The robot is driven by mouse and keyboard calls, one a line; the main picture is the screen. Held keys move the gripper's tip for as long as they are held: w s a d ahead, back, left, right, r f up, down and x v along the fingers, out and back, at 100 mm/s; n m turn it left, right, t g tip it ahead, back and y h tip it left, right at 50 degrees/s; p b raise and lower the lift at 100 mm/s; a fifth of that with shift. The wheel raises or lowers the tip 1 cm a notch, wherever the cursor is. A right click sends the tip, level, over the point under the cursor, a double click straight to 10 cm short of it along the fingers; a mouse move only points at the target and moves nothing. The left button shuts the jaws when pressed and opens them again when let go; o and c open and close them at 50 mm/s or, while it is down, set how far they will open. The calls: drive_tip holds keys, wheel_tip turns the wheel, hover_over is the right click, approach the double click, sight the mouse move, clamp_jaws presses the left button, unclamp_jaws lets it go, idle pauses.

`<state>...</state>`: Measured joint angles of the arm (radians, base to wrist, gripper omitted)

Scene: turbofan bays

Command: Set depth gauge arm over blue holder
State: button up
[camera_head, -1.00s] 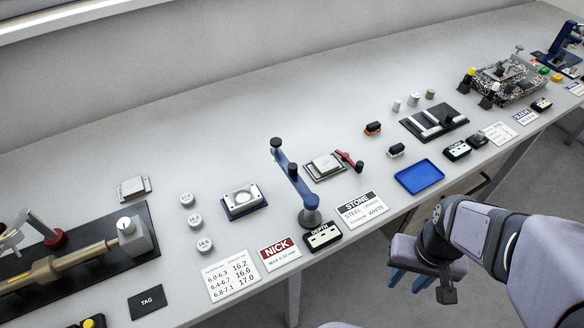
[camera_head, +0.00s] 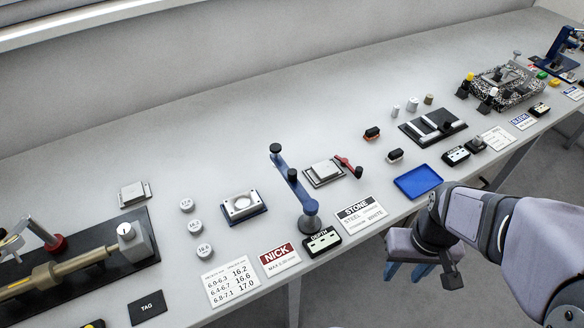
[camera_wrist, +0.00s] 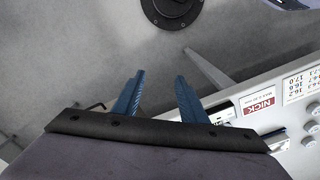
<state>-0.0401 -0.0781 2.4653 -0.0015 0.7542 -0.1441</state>
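The depth gauge arm (camera_head: 290,183) is a blue bar with black knobs on a grey round post, near the bench's front edge. It points back and left, its far knob standing between the two holders. The blue holder (camera_head: 261,210) has a blue base with a pale block on it and sits left of the arm; the bar is not over it. My gripper (camera_head: 405,272) hangs off the bench's front edge, right of and nearer than the gauge. In the wrist view my gripper (camera_wrist: 158,75) has its two blue fingers apart with nothing between them.
A black DEPTH readout (camera_head: 322,243) stands in front of the gauge post. A second holder with a red clamp (camera_head: 347,166) lies right of the arm. White discs (camera_head: 195,226) stand left of the blue holder. A blue tray (camera_head: 418,182) lies farther right.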

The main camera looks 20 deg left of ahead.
drive_tip(key=w+a+r+n+p, duration=0.2)
drive_tip(key=w+a+r+n, duration=0.25)
drive_tip(key=w+n, duration=0.3)
wheel_tip(320, 180, up, 6)
drive_tip(key=n+p, duration=0.5)
drive_tip(key=n, duration=1.7)
hover_over(292, 172)
drive_tip(key=shift+d+r, duration=0.1)
drive_tip(key=shift+d, duration=0.2)
drive_tip(key=shift+a+n, duration=0.3)
drive_tip(key=shift+n, duration=0.05)
drive_tip(key=shift+f+p, duration=1.4)
drive_tip(key=shift+f, duration=2.25)
drive_tip(key=shift+c, duration=0.4)
clamp_jaws()
